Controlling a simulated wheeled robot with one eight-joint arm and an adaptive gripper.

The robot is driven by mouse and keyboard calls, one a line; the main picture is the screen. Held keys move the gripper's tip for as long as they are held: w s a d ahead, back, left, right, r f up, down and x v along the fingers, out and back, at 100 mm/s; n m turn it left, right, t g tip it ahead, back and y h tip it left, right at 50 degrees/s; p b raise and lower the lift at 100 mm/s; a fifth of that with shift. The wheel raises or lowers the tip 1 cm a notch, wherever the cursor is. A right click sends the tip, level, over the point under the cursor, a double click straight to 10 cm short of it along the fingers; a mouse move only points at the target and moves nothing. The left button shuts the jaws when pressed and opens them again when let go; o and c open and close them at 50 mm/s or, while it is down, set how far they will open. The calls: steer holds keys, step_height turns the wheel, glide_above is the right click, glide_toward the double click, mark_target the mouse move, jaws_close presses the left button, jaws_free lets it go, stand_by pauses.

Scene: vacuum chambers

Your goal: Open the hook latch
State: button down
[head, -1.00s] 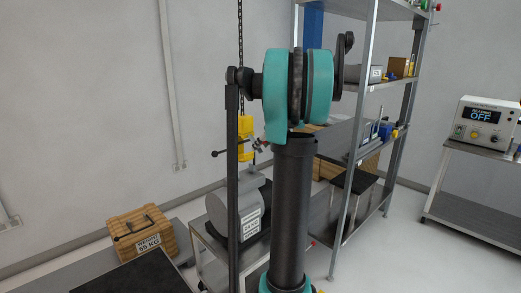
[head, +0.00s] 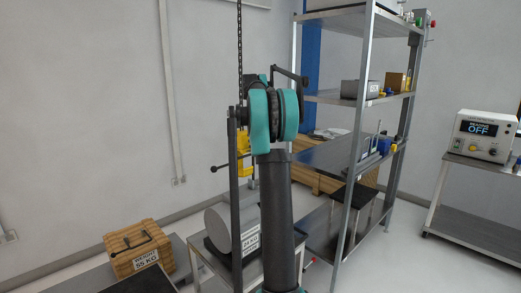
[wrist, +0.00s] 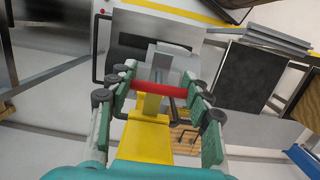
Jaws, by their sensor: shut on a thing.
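A yellow hook block (head: 243,146) hangs on a dark chain (head: 239,60) in the head view, partly hidden behind my arm. In the wrist view the yellow body (wrist: 146,140) lies between my fingers. A red bar (wrist: 165,89), which looks like the hook latch, spans the gap between my fingertips. My gripper (wrist: 160,92) is shut on this red bar, with its green-padded fingers on either side. A grey metal part (wrist: 160,62) shows just beyond the bar. My gripper is hidden behind my arm in the head view.
A grey cylinder weight (head: 219,228) rests on a low cart below the hook. A wooden 55 kg crate (head: 137,250) stands at the left. A metal shelf rack (head: 360,93) stands close at the right. A reading device (head: 484,135) sits on a far-right table.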

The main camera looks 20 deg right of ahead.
steer(key=shift+w+a+r+g, duration=0.1)
steer(key=shift+w+r+g, duration=0.15)
steer(key=shift+g, duration=0.25)
steer(key=c, duration=0.6)
jaws_free()
steer(key=shift+c, duration=0.2)
steer(key=v, duration=1.2)
steer(key=shift+a, duration=0.2)
